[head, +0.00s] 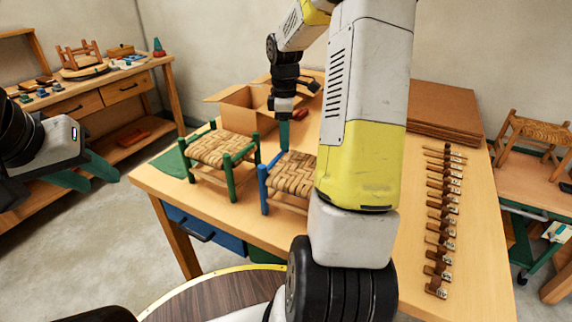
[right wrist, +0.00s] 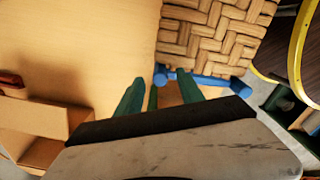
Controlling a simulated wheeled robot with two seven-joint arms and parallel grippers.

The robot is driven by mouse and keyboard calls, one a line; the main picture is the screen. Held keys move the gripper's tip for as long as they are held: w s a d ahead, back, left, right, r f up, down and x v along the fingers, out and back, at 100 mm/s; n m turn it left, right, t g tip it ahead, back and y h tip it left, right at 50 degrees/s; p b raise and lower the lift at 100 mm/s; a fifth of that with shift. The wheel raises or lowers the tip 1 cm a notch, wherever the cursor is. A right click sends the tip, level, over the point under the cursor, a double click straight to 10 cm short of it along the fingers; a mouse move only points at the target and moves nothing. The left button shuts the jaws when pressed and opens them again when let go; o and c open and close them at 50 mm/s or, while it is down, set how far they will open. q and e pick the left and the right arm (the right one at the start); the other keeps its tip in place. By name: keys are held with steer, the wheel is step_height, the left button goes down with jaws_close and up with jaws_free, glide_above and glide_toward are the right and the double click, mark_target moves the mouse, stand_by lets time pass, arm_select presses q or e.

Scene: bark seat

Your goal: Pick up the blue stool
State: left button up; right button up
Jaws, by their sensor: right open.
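The blue stool (head: 291,174) stands on the wooden table with a woven straw seat and blue legs; my right arm hides its right part. In the right wrist view its woven seat (right wrist: 218,30) and blue rail (right wrist: 205,80) show just beyond the fingers. My right gripper (head: 284,135) points down at the stool's far side; its green fingers (right wrist: 158,80) are open. A blue post end appears between the fingertips in the picture; I cannot tell whether they touch it. My left gripper (head: 88,172) is open and empty, away from the table on the left.
A green-legged stool (head: 222,150) stands close left of the blue one. An open cardboard box (head: 238,110) is behind. Right are a row of clamp-like wooden pieces (head: 443,220) and stacked brown boards (head: 445,112). A round dark-topped surface (head: 205,298) is in front.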

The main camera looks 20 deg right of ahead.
jaws_close()
stand_by(1.4)
